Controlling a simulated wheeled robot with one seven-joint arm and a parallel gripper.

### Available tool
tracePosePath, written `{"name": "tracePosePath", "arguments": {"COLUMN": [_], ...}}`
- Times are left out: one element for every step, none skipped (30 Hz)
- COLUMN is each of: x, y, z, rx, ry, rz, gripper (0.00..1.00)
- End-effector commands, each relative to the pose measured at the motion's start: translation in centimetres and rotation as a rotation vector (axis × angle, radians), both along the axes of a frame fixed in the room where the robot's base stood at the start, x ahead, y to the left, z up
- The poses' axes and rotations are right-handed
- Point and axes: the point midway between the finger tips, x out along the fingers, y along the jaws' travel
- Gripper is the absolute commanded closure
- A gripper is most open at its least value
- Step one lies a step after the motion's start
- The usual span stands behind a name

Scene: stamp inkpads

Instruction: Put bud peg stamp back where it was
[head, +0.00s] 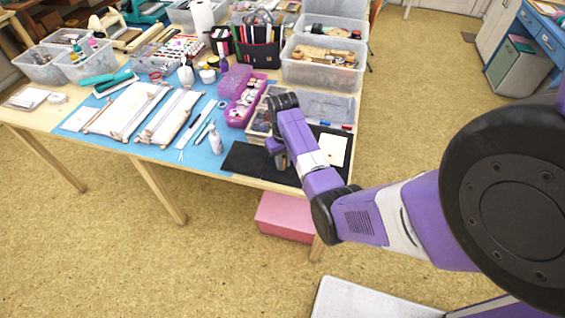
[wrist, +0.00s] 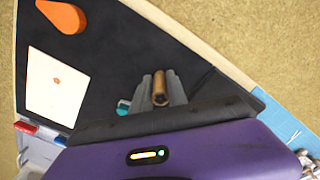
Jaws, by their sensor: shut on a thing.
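My gripper (wrist: 160,98) is shut on the bud peg stamp (wrist: 160,85), a small brown wooden peg seen end-on in the wrist view. The fingers hold it over the black mat (wrist: 110,45); its lower end and height above the mat cannot be told. In the head view my gripper (head: 281,162) is over the mat (head: 246,158) near the table's front edge, and the stamp is too small to make out. An orange teardrop-shaped inkpad (wrist: 62,17) lies on the mat. A teal piece (wrist: 123,106) shows beside the fingers, partly hidden.
A white card (wrist: 52,84) lies on the mat, with red (wrist: 25,128) and blue (wrist: 60,141) markers by its edge. A white bottle (head: 215,140) stands left of the mat. Plastic bins (head: 322,70) and a purple case (head: 245,98) stand behind my gripper.

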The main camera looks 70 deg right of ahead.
Motion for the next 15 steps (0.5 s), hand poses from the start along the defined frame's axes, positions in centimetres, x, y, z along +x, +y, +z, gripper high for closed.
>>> {"name": "tracePosePath", "arguments": {"x": [0.00, 0.00, 0.00, 0.00, 0.00, 0.00, 0.00, 0.00, 0.00, 0.00, 0.00, 0.00, 0.00, 0.00, 0.01], "y": [0.01, 0.01, 0.01, 0.00, 0.00, 0.00, 0.00, 0.00, 0.00, 0.00, 0.00, 0.00, 0.00, 0.00, -0.01], "z": [-0.15, -0.25, -0.37, -0.27, -0.26, -0.25, -0.26, -0.25, -0.25, -0.25, -0.25, -0.25, -0.25, -0.25, -0.23], "rx": [0.000, 0.001, 0.001, 0.000, 0.000, 0.000, 0.000, 0.000, 0.000, 0.000, 0.000, 0.000, 0.000, 0.000, 0.000], "ry": [0.000, 0.001, 0.001, 0.000, 0.000, 0.000, 0.000, 0.000, 0.000, 0.000, 0.000, 0.000, 0.000, 0.000, 0.000], "rz": [0.000, 0.000, 0.000, 0.000, 0.000, 0.000, 0.000, 0.000, 0.000, 0.000, 0.000, 0.000, 0.000, 0.000, 0.000], "gripper": [1.00, 1.00, 1.00, 0.75, 0.69, 0.62, 0.59, 0.59, 0.59, 0.59, 0.59, 0.59, 0.59, 0.59, 0.59]}}
